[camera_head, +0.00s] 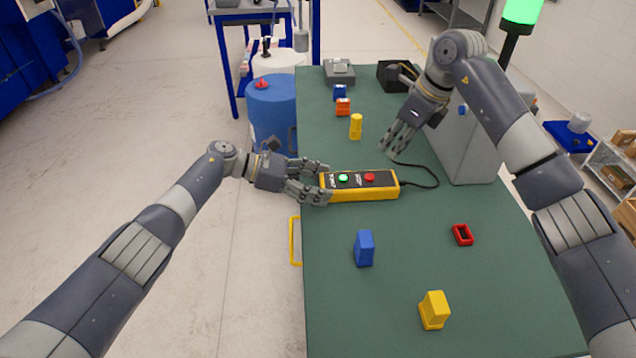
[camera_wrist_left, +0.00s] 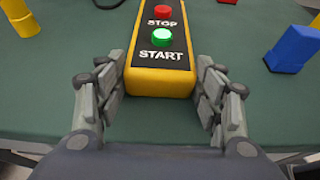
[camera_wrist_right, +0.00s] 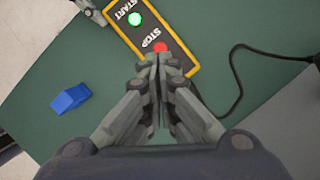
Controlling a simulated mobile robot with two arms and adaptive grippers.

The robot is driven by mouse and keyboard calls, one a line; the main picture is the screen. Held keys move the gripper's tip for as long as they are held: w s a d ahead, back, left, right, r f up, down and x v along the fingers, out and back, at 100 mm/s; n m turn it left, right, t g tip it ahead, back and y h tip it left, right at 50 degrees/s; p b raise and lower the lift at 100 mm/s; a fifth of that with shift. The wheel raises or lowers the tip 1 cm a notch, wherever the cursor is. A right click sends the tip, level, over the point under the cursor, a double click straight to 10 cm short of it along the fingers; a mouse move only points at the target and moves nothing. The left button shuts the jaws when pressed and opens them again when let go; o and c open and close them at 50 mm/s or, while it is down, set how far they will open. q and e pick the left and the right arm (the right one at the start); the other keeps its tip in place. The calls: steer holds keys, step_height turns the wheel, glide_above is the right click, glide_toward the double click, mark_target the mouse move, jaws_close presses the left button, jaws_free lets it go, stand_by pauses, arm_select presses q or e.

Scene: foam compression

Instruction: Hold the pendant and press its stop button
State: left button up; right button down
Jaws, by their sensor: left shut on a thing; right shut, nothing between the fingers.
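The pendant (camera_head: 359,194) is a yellow box with a black face, lying on the green table. It has a green START button (camera_head: 343,177) and a red STOP button (camera_head: 369,177). My left gripper (camera_head: 321,182) is shut on the pendant's left, START end, with a finger along each long side in the left wrist view (camera_wrist_left: 161,85). My right gripper (camera_head: 392,148) is shut and empty, above the table behind and right of the STOP button. In the right wrist view, its closed fingertips (camera_wrist_right: 158,62) appear just below the red STOP button (camera_wrist_right: 160,47), seemingly apart from it.
A black cable (camera_head: 428,169) runs from the pendant's right end toward a grey box (camera_head: 468,145). A blue block (camera_head: 364,248), a red hollow piece (camera_head: 462,234) and a yellow block (camera_head: 434,310) stand nearer. A yellow piece (camera_head: 356,126) stands behind. The near table is mostly free.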

mark_target(373, 175)
stand_by(0.6)
arm_select(q)
steer(key=shift+f, duration=0.1)
arm_select(e)
steer(key=shift+w+a+f+m+t+y, duration=0.45)
steer(key=shift+f+m+t, duration=0.6)
steer(key=shift+m, duration=1)
steer(key=shift+w+a+f+m+t+y, duration=0.5)
steer(key=shift+f+m, duration=1)
steer(key=shift+m, duration=0.6)
steer(key=shift+w+a+f+m+t+y, duration=0.4)
steer(key=shift+f+m+t, duration=0.65)
steer(key=shift+m, duration=1)
steer(key=shift+f, duration=0.25)
